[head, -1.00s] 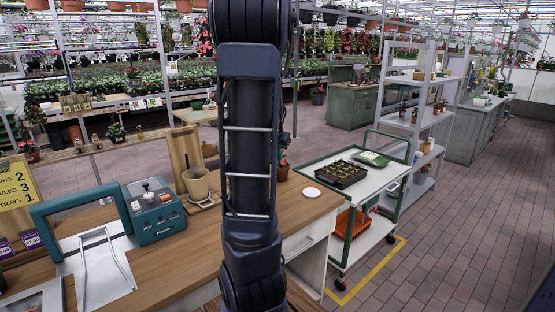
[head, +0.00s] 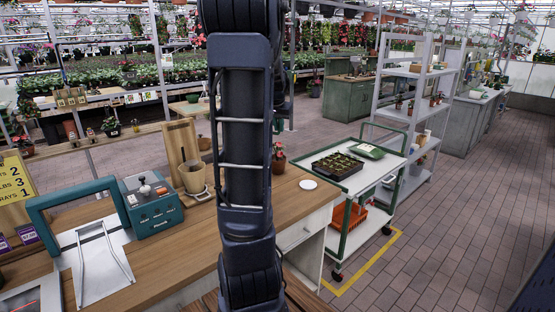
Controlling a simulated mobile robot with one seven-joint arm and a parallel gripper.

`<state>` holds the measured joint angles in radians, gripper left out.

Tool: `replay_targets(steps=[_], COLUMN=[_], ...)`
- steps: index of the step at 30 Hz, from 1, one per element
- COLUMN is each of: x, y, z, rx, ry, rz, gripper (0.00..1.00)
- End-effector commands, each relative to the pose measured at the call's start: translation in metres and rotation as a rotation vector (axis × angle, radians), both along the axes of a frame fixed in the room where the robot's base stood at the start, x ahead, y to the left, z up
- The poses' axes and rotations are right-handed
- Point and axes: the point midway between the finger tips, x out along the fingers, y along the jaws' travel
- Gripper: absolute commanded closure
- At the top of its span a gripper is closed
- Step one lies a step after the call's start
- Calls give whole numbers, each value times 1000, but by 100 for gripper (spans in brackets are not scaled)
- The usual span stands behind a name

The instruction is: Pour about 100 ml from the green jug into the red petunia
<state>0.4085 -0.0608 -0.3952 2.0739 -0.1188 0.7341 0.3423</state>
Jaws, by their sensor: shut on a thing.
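A small terracotta pot with red flowers (head: 278,158) stands on the wooden counter (head: 165,262), just right of my arm. It may be the red petunia; its bloom is too small to be sure. Another potted plant with red flowers (head: 25,143) stands at the far left. I cannot make out a green jug. My arm rises through the middle of the picture and hides part of the counter and the plants behind it. My gripper is not visible, so I cannot see what it holds.
A cart (head: 372,182) with a seedling tray (head: 337,166) stands to the right. The brick floor (head: 450,240) farther right is clear.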

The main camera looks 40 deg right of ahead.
Motion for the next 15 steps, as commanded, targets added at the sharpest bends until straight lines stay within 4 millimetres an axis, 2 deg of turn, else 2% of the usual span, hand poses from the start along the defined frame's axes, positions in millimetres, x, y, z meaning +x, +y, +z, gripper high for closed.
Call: replay_targets(steps=[15], x=[16], y=[-54], z=[5], rx=[-1], ry=[-1], rz=[87], gripper=[100])
